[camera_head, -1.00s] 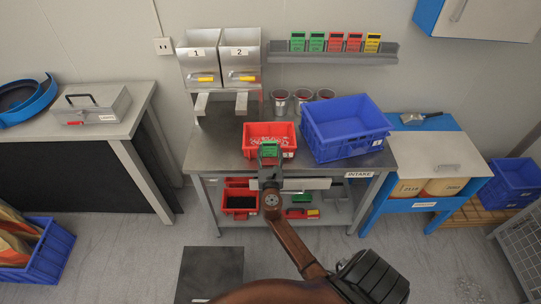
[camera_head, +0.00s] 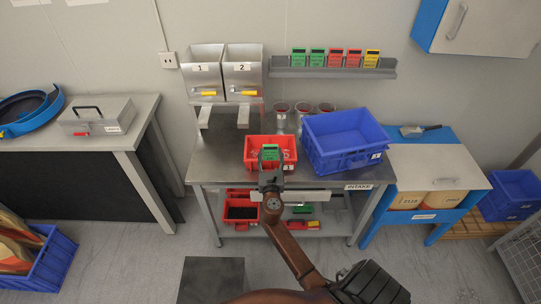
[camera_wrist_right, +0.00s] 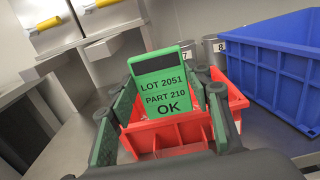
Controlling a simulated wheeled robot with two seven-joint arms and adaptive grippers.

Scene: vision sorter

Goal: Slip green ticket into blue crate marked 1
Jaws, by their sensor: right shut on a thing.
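My right gripper (camera_head: 270,170) is shut on a green ticket (camera_head: 270,152). In the right wrist view the green ticket (camera_wrist_right: 168,88) stands upright between the fingers and reads LOT 2051, PART 210, OK. In both views it shows in front of the red bin (camera_head: 287,146); whether it touches the bin I cannot tell. The blue crate (camera_head: 372,158) stands on the table to the right of the red bin and looks empty. A small white label with what looks like a 1 is on its front. My left gripper is not in view.
A wall rack (camera_head: 335,72) holds several green, red and yellow tickets. Two metal dispensers marked 1 and 2 (camera_head: 222,75) stand at the back left of the steel table (camera_head: 215,160). Metal cups (camera_head: 303,110) stand behind the red bin.

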